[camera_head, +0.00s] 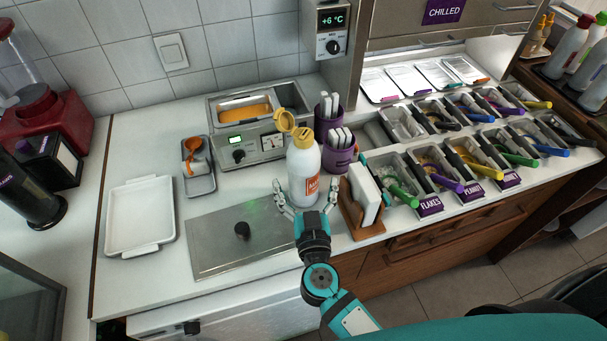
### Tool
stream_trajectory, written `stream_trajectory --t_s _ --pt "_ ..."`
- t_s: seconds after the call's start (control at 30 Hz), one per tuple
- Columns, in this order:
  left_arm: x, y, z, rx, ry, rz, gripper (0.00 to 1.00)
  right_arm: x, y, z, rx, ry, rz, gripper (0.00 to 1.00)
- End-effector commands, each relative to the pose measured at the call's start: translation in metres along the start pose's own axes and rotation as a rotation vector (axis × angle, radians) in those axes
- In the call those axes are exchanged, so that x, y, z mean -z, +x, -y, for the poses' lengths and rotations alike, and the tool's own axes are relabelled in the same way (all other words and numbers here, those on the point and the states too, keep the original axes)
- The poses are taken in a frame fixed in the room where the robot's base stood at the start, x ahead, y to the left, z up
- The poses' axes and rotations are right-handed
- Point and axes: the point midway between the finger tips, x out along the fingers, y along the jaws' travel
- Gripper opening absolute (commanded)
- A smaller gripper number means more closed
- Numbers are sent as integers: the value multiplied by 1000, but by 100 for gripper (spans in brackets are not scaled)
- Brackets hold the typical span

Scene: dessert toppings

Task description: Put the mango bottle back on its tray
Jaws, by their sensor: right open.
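The mango bottle (304,165) is white with a yellow cap and an orange label that is partly readable. It stands upright on the white counter, and its yellow lid looks flipped open. My right gripper (306,196) is open, with its fingers spread to either side of the bottle's lower part. I cannot tell whether they touch it. An empty white tray (140,244) lies at the left of the counter. Several squeeze bottles (571,46) stand on a dark surface or tray at the far right. My left gripper is not in view.
A wooden holder with white cards (366,193) stands close right of my gripper. Purple cups (338,157) stand behind it. A steel lid with a black knob (242,230) lies to the left. Topping bins (430,204) fill the right side. A small tray with a ladle (198,183) is at left.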

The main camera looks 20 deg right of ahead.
Motion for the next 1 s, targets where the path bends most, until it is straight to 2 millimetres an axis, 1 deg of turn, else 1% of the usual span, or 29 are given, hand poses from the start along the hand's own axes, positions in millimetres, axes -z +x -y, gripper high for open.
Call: stream_trajectory --t_s 0.03,0.23,0.4,0.5,0.6,0.8,0.83,1.0 --pt "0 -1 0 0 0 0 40 1 6 0 0 -1 -1 100" --pt "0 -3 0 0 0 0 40 1 19 -1 0 -1 -2 100" --pt "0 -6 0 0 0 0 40 3 45 -3 0 -3 -4 100" --pt "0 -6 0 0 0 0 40 2 57 -2 0 -3 -2 100" --pt "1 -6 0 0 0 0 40 1 63 -3 0 -3 -1 100" --pt "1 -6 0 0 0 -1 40 1 64 -3 0 -2 0 100" --pt "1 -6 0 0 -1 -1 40 1 64 -3 0 -2 0 99" --pt "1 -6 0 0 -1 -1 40 1 63 -3 0 -2 0 76"
